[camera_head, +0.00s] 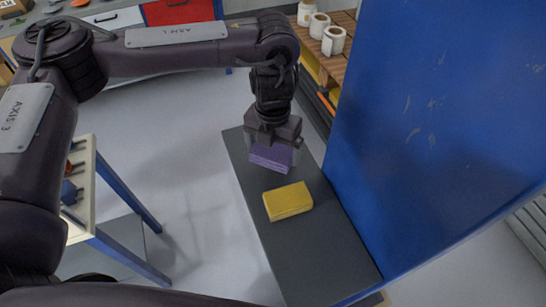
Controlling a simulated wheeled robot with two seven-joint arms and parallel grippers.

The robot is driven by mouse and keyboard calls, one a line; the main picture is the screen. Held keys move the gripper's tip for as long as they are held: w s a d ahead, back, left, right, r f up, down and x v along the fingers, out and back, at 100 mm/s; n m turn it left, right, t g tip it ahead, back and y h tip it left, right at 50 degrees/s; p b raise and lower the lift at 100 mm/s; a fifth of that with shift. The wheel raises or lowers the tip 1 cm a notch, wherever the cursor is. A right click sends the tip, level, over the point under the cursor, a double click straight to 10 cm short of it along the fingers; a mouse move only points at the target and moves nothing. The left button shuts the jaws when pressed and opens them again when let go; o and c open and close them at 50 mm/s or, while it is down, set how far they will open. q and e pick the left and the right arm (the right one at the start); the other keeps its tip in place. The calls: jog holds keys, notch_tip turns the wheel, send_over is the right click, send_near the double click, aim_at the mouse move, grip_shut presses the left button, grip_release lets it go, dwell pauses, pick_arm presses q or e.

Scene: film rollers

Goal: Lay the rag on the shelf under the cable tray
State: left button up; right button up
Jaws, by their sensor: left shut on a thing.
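My left gripper (272,150) points down over the dark grey shelf (317,255) and is shut on a folded purple cloth (270,157), which looks like the rag. A yellow block-like folded cloth or sponge (288,201) lies on the shelf just in front of the gripper, apart from the purple cloth. I cannot tell whether the purple cloth touches the shelf. No cable tray can be made out for sure. My right gripper is not in view.
A large blue panel (430,130) rises along the shelf's right side. White rolls (333,41) stand on a wooden slatted surface at the back. A blue-legged table (85,190) with tools stands at left. The shelf's near part is bare.

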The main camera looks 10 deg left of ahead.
aim_at(273, 159)
pick_arm(q)
jog(key=shift+s+f, duration=0.1)
jog(key=shift+f, duration=2)
jog(key=o, duration=0.6)
notch_tip(273, 159, up, 12)
jog(key=shift+r+b, duration=0.1)
jog(key=shift+b, duration=0.3)
